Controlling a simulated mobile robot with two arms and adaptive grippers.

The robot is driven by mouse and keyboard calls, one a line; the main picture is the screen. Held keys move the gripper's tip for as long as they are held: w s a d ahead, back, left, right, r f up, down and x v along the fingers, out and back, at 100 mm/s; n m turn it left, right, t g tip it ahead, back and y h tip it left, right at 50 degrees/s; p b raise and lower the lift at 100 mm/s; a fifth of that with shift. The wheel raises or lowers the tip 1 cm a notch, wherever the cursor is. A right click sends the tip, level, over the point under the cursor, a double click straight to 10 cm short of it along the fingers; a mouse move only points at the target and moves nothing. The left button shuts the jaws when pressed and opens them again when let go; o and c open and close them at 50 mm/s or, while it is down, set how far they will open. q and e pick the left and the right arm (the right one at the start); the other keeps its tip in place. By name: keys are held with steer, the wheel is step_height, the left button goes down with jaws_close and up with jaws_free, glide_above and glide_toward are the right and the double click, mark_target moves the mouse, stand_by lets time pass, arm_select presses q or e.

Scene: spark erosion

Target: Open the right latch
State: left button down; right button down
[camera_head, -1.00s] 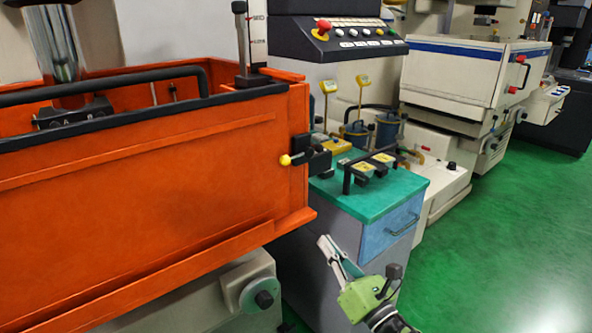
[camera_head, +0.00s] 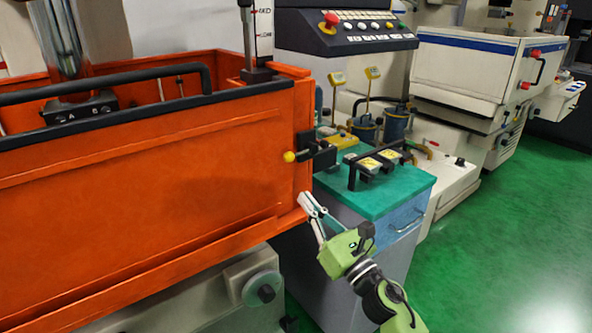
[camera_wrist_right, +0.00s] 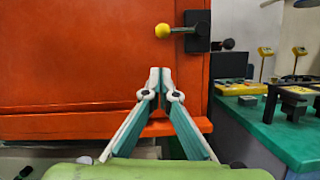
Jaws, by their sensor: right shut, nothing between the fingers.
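The right latch (camera_head: 313,150) is a black block with a lever ending in a yellow ball knob (camera_head: 289,156), on the front right end of the orange tank (camera_head: 150,190). In the right wrist view the black latch plate (camera_wrist_right: 197,31) and yellow knob (camera_wrist_right: 162,31) are above the fingertips, with the lever pointing left. My right gripper (camera_head: 308,204) is below the latch, apart from it, near the tank's lower right corner. It also shows in the right wrist view (camera_wrist_right: 160,72), with its fingertips together and empty. My left gripper is not in view.
A cabinet with a teal top (camera_head: 385,195) stands right of the tank, with a black-handled rack (camera_head: 375,165) on it. The tank's lower ledge (camera_head: 140,280) juts out below its front wall. Green floor (camera_head: 490,260) is clear at the right.

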mark_target(301, 152)
steer(key=w+a+r+p, duration=0.2)
steer(key=w+r+p, duration=0.1)
steer(key=w+r, duration=0.1)
steer(key=shift+w+a+r, duration=0.3)
steer(key=shift+w+a, duration=0.05)
steer(key=shift+w, duration=0.05)
steer(key=shift+r, duration=0.15)
steer(key=shift+a+r+m+p, duration=0.1)
steer(key=shift+r+m+p, duration=0.05)
steer(key=shift+m+p, duration=0.3)
steer(key=shift+s+r+m+t+h+p, duration=0.1)
steer(key=shift+r+m+t+h+p, duration=0.25)
steer(key=shift+m, duration=0.3)
